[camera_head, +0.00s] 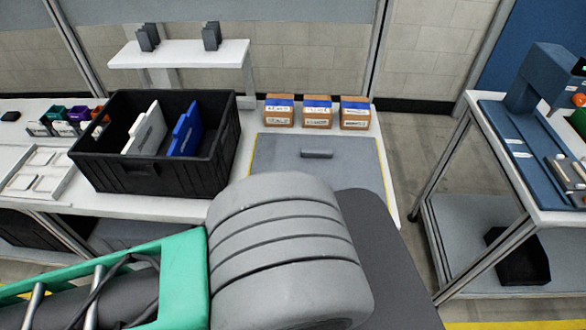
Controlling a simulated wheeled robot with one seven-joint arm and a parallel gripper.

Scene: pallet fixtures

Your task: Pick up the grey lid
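A flat grey panel (350,178) lies on the white table, right of the black crate. It has a short, darker grey bar (317,154) on it, like a handle. This looks like the grey lid, but I cannot tell whether the panel and bar are one piece. Thin yellow lines run along its left and right edges. My large grey arm link covers its near left part. My gripper is out of view.
The black crate (140,178) holds a white panel (145,130) and a blue panel (185,132). Several cardboard boxes (317,113) stand behind the grey panel. A white shelf (180,54) rises at the back. A blue-topped bench (530,150) stands at the right, across a floor gap.

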